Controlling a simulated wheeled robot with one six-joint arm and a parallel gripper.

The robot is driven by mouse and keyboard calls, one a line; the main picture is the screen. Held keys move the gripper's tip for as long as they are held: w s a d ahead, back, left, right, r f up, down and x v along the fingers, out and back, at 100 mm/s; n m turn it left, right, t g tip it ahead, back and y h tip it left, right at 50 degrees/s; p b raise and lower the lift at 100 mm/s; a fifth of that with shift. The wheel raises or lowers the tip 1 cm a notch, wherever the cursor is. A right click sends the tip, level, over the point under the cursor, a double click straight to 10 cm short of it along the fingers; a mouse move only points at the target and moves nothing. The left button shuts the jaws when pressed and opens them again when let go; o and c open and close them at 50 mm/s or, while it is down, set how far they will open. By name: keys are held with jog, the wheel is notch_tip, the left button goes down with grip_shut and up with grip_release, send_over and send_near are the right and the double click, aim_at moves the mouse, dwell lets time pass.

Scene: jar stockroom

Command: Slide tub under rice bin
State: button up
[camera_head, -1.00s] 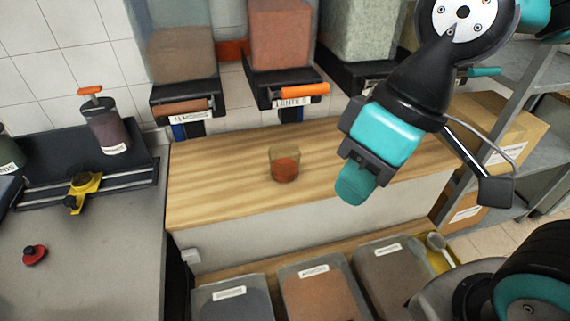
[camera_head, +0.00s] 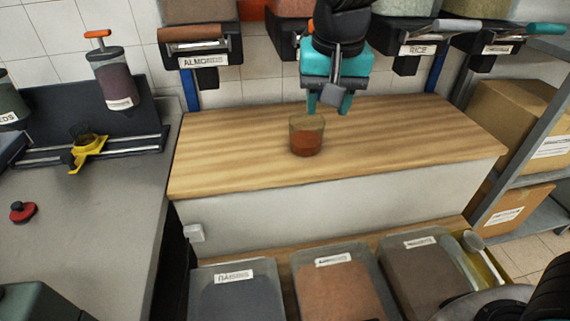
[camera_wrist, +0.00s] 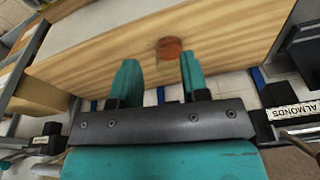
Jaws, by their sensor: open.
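A clear tub (camera_head: 306,137) with reddish-brown contents stands upright on the wooden counter, left of its middle. The tub also shows in the wrist view (camera_wrist: 170,47), beyond my fingertips. My gripper (camera_head: 329,104) is open and empty, with teal fingers, above and behind the tub and apart from it. In the wrist view the two fingers (camera_wrist: 158,70) are spread. The rice bin (camera_head: 405,10) hangs on the wall right of my gripper, with a RICE label and a grey handle. The lentils bin (camera_head: 290,8) is partly hidden by my arm.
The almonds bin (camera_head: 200,45) hangs at the left, another bin (camera_head: 497,45) right of rice. The wooden counter (camera_head: 420,135) is clear right of the tub. Labelled bins (camera_head: 325,262) stand below its front edge. Cardboard boxes (camera_head: 520,115) sit on a rack at right.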

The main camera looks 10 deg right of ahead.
jog(key=w+a+f+m+h+b, duration=0.1)
jog(key=w+a+f+m+b, duration=0.1)
jog(key=w+f+m+b, duration=0.3)
jog(key=w+a+f+m+t+h+b, duration=0.1)
jog(key=w+a+f+m+h+b, duration=0.1)
jog(key=w+f+m+b, duration=0.3)
notch_tip(320, 180, down, 6)
jog(key=w+a+b, duration=0.1)
jog(key=b, duration=0.2)
jog(key=shift+w, duration=0.15)
send_near(320, 144)
jog(key=x, duration=0.4)
jog(key=shift+w, duration=0.35)
jog(key=shift+w+d+f, duration=0.1)
jog(key=shift+w+f, duration=0.05)
jog(key=shift+f, duration=0.45)
grip_shut()
